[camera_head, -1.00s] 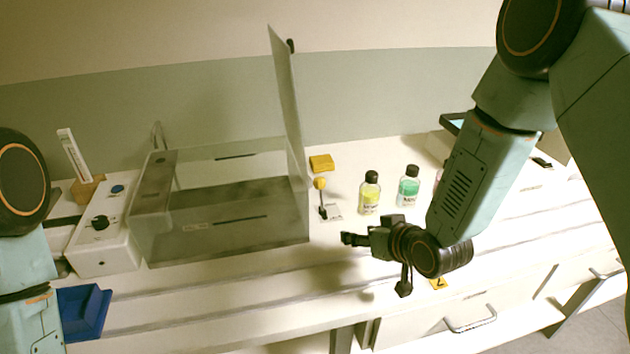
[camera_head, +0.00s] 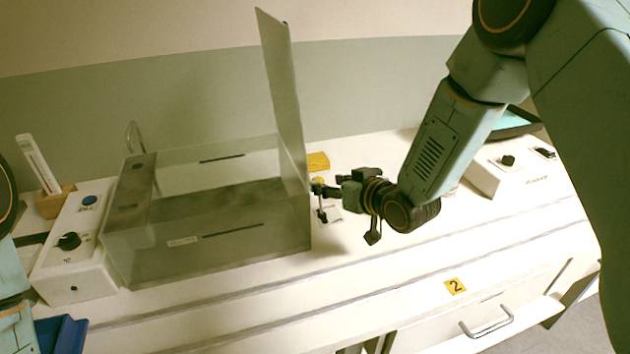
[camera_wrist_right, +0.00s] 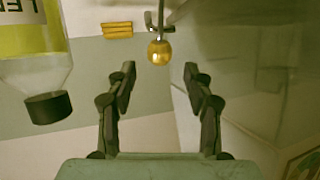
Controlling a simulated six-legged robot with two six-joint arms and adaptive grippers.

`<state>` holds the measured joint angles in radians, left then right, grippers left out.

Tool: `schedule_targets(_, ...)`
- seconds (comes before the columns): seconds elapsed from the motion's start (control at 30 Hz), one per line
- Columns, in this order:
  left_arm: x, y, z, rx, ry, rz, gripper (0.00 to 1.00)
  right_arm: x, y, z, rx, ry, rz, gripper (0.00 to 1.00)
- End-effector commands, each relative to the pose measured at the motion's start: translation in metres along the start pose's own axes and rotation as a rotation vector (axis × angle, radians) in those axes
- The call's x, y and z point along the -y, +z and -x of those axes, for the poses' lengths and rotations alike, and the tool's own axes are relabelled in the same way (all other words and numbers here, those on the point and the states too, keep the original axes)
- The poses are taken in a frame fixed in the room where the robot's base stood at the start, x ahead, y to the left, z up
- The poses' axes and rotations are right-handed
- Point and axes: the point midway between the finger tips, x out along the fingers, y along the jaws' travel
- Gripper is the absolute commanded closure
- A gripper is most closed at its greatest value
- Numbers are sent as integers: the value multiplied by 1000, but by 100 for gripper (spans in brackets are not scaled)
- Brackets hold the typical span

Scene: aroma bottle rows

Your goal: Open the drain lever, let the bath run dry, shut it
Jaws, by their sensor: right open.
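The bath is a clear-walled tank (camera_head: 215,262) with its lid (camera_head: 281,95) standing raised at the right end. Its lower part looks grey; I cannot tell the liquid level. The drain lever, a yellow ball knob (camera_wrist_right: 159,53) on a thin stem, stands beside the bath's right end. In the head view the knob (camera_head: 319,181) is partly covered by my gripper. My right gripper (camera_head: 319,190) is open with its fingers pointing at the lever. In the right wrist view the knob sits just beyond and between the open fingertips (camera_wrist_right: 160,74). My left gripper is out of view.
A bottle with yellow liquid (camera_wrist_right: 32,60) is close beside the right gripper. A yellow block (camera_head: 318,161) lies behind the lever. A white control box (camera_head: 75,255) adjoins the bath's left.

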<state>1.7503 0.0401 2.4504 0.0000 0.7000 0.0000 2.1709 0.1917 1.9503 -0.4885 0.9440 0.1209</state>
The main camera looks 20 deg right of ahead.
Motion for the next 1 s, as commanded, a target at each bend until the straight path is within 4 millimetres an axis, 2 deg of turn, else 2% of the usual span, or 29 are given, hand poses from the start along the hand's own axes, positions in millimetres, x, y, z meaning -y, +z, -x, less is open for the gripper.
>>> schedule_targets(0.2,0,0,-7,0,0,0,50,2,3,-34,2,-2,3,48)
schedule_targets(0.4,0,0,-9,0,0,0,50,1,2,-53,1,-1,0,48)
schedule_targets(0.77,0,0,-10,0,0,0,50,2,0,-60,1,-1,-1,48)
schedule_targets(1.0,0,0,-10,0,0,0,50,2,0,-60,1,-1,-1,67)
